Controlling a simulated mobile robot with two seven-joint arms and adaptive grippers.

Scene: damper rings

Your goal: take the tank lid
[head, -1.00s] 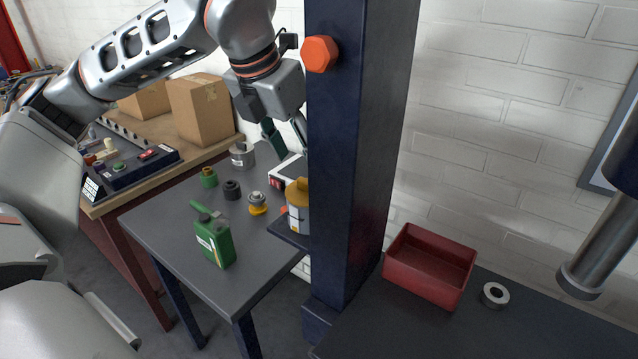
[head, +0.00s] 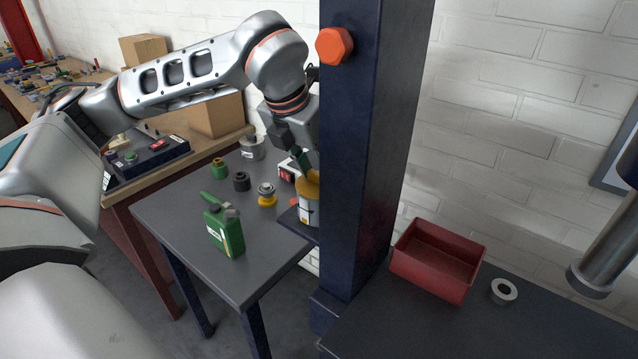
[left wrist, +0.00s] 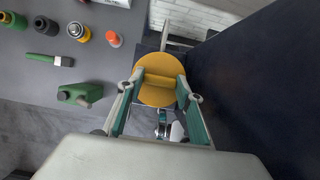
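The tank lid (left wrist: 158,92) is a yellow disc with a raised bar across its middle, seen from above in the left wrist view. It sits on a pale tank (head: 307,213) on a small dark shelf beside the blue post; in the head view the post hides part of the tank. My left gripper (left wrist: 160,84) is open above the lid, with green-padded fingers to either side of the bar. Whether the fingers touch the lid I cannot tell. In the head view one green finger shows just above the lid, and the post hides the rest. My right gripper is not in view.
The thick blue post (head: 365,150) stands close to the right of my left gripper. On the grey table (head: 180,225) are a green can (head: 224,232), a yellow-based fitting (head: 267,196) and dark and green pieces. A red bin (head: 436,262) and a metal ring (head: 503,291) lie to the right.

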